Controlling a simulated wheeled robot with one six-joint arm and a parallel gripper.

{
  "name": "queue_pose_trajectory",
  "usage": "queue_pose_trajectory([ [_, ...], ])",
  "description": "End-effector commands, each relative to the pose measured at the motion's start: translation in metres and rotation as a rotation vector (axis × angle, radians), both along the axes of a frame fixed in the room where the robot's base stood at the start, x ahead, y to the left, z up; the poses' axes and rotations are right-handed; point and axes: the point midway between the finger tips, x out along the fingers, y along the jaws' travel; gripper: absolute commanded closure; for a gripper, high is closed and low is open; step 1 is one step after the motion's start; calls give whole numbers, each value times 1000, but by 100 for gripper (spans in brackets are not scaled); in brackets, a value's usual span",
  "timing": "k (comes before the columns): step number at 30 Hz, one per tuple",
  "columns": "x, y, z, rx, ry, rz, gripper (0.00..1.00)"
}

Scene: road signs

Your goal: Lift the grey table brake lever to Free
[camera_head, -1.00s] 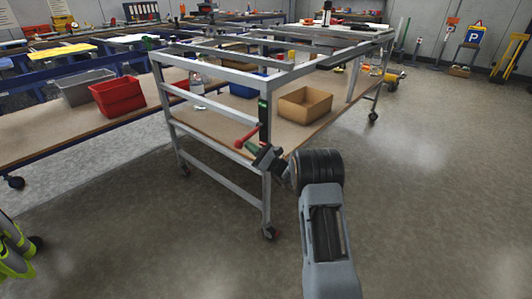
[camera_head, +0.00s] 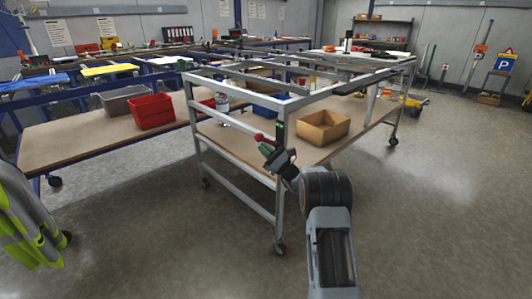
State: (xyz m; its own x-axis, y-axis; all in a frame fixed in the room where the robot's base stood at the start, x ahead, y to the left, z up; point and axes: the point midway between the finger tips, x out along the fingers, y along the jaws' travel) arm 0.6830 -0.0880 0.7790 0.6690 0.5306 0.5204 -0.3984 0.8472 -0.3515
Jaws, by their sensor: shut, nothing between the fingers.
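The grey metal table frame (camera_head: 281,205) on castors stands in the middle. A dark upright plate with a green mark (camera_head: 280,128) sits on its near leg. The brake lever with a red knob (camera_head: 259,137) sticks out left from this plate, pointing left and slightly up. My gripper (camera_head: 264,148) is shut and empty, with its green-tipped end just below the lever. Whether it touches the lever is too small to tell. My wrist hides part of the area right of the leg.
A tan open box (camera_head: 323,128) sits on the frame's lower shelf (camera_head: 236,145). A red bin (camera_head: 152,111) and a grey bin (camera_head: 121,99) stand on the left bench (camera_head: 60,146). A hi-vis vest (camera_head: 28,220) is at the left edge. Floor is clear at front and right.

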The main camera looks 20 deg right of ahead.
Motion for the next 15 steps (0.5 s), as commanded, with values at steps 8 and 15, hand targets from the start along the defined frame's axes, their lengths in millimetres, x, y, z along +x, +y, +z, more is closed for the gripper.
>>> queue_pose_trajectory([
  [8, 1, -2, 8, -2, -6, -1, 100],
  [15, 1, -4, 10, 0, -9, -6, 100],
])
